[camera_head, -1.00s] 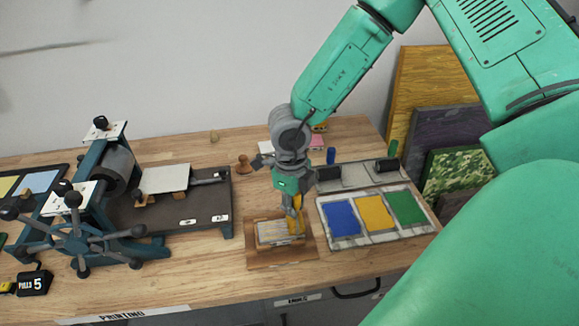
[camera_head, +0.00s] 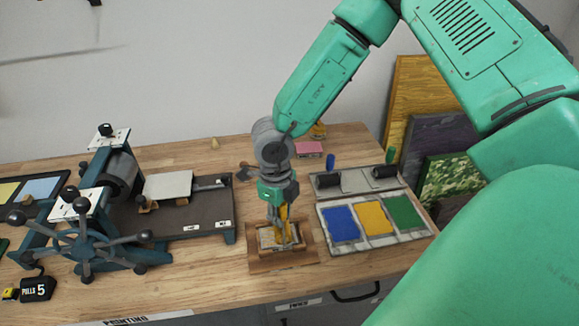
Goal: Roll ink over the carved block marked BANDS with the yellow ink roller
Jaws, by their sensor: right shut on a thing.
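The carved block (camera_head: 267,240) lies in a wooden holder (camera_head: 258,266) near the front of the bench. Its top looks pale, and its marking is too small to read. My right gripper (camera_head: 281,223) is shut on the yellow ink roller (camera_head: 288,232) and points down over the block. The roller's lower end is at the block's top; contact is hard to tell, and the gripper hides part of both. A tray of ink slabs lies to the right, with blue (camera_head: 341,223), yellow (camera_head: 376,217) and green (camera_head: 405,211) ink. My left gripper is not in view.
A printing press (camera_head: 105,190) with a spoked wheel and dark bed (camera_head: 185,215) stands to the left. A rack (camera_head: 355,182) with two other rollers lies behind the ink slabs. A pink block (camera_head: 309,149) sits at the back. Painted panels (camera_head: 452,175) lean at right.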

